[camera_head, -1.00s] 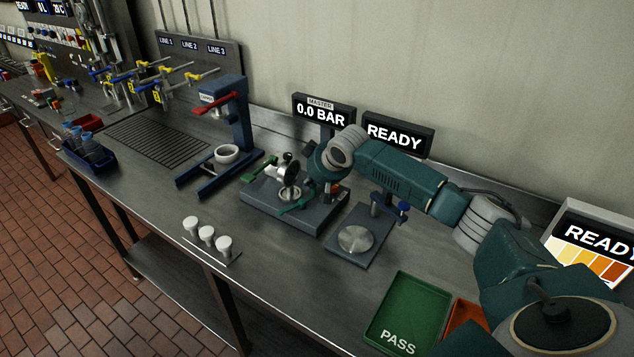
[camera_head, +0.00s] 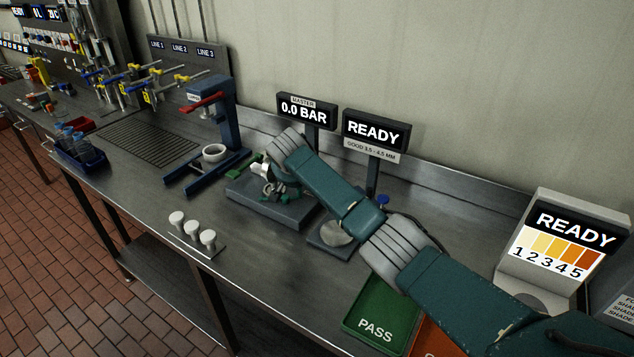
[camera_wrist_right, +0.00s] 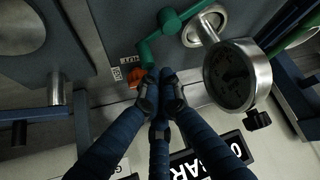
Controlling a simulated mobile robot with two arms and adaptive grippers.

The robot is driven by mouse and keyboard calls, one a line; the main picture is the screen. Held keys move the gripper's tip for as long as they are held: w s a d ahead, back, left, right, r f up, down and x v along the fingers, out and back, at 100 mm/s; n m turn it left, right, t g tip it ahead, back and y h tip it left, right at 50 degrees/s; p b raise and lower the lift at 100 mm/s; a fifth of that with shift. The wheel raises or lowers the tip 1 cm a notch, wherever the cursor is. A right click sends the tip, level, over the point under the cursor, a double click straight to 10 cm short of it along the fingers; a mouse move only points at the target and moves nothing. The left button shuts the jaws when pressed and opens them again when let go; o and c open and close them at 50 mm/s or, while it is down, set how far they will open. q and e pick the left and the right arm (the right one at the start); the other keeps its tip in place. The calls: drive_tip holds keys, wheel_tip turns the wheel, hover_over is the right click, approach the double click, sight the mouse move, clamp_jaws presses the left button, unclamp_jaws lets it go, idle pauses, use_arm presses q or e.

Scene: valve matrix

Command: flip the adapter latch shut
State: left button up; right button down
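The adapter block (camera_head: 270,207) is a grey base on the bench in the head view. The wrist view shows a green lever (camera_wrist_right: 170,22) with a bent arm beside a round metal fitting (camera_wrist_right: 204,28). I take this lever for the latch. Its lower end reaches close to the fingertips of my right gripper (camera_wrist_right: 158,76). The fingertips are together, with nothing seen between them; whether they touch the lever I cannot tell. An orange piece (camera_wrist_right: 137,77) lies just left of the tips. My left gripper is out of view.
A round dark gauge (camera_wrist_right: 230,76) stands close right of my right fingers. A blue press stand (camera_head: 225,115) is left of the block, and a round-plate station (camera_head: 338,232) is right. Displays (camera_head: 307,112) stand behind. White-capped pieces (camera_head: 192,230) sit near the front edge.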

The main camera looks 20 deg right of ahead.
drive_tip(key=shift+s+a+f+m+g+h+b, duration=0.25)
drive_tip(key=shift+s+m+g+h+b, duration=0.2)
drive_tip(key=shift+m, duration=0.55)
drive_tip(key=shift+s+a+m+g+h, duration=0.1)
drive_tip(key=shift+s+m+g+h, duration=0.2)
drive_tip(key=shift+m+h, duration=0.45)
drive_tip(key=shift+s+a+r+y, duration=0.1)
drive_tip(key=shift+s+y, duration=0.05)
drive_tip(key=shift+y, duration=0.15)
drive_tip(key=shift+s, duration=0.25)
drive_tip(key=shift+r, duration=0.15)
